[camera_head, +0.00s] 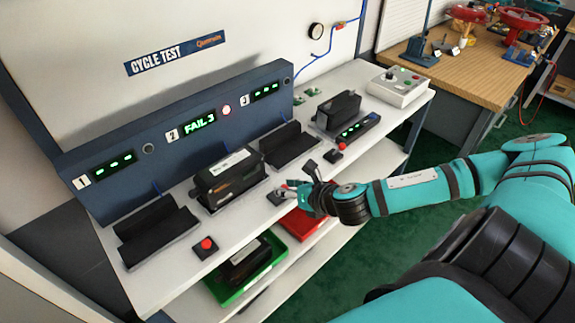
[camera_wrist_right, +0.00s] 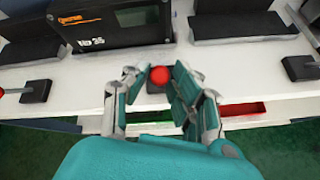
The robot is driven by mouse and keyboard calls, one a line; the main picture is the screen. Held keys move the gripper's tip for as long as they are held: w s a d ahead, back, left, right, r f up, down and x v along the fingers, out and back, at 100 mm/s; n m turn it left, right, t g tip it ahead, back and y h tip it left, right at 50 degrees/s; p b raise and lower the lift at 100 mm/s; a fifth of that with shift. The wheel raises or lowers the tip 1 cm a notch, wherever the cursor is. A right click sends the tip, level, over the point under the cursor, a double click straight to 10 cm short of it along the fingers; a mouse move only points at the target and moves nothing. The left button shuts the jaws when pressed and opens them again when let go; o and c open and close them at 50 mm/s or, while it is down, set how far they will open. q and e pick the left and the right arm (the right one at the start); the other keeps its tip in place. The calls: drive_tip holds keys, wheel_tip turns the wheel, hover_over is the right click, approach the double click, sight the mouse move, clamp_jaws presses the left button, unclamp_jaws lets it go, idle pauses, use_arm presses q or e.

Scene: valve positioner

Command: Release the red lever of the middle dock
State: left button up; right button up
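The middle dock, marked 2, has a display (camera_head: 200,123) reading "FAIL 3" and a lit red lamp (camera_head: 227,111). A dark valve positioner (camera_head: 230,178) sits in it; part of it shows in the right wrist view (camera_wrist_right: 115,25). The red lever knob (camera_wrist_right: 158,76) of this dock lies between the fingertips of my right gripper (camera_wrist_right: 160,78). The fingers converge closely on both sides of it and look shut on it. In the head view my right gripper (camera_head: 291,190) hides that lever. My left gripper is not in view.
Dock 1's empty cradle (camera_head: 155,232) and red lever (camera_head: 206,244) are at left. Dock 3's empty cradle (camera_head: 288,145) and red lever (camera_head: 342,147) are at right. Another device (camera_head: 338,110) stands further right. Green (camera_head: 243,276) and red (camera_head: 306,224) trays lie below.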

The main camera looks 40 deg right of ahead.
drive_tip(key=o, duration=0.3)
drive_tip(key=shift+s, duration=0.1)
drive_tip(key=v, duration=0.7)
drive_tip(key=shift+r, duration=0.15)
drive_tip(key=shift+s, duration=0.1)
idle(0.3)
